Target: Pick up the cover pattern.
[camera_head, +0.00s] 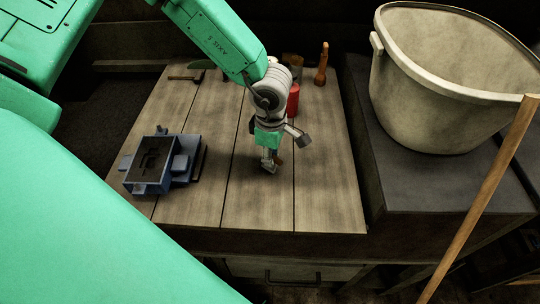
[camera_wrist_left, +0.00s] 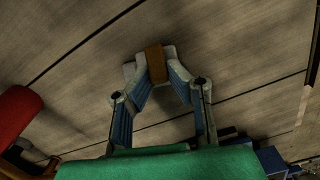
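My left gripper (camera_head: 269,162) points down over the middle of the wooden tabletop. In the left wrist view its two fingers (camera_wrist_left: 155,66) close in on a small brown block, which I take to be the cover pattern (camera_wrist_left: 155,62). The fingertips appear to touch the block on both sides. In the head view the block is mostly hidden by the fingers. I cannot tell whether it is clear of the tabletop. My right gripper is not in view.
A blue-grey casting flask (camera_head: 150,186) with dark sand sits at the left of the table (camera_head: 240,205). A red can (camera_head: 293,100) and a wooden-handled tool (camera_head: 321,66) stand behind the gripper. A hammer (camera_head: 186,77) lies at back left. A large bucket (camera_head: 425,110) stands right. The front right tabletop is clear.

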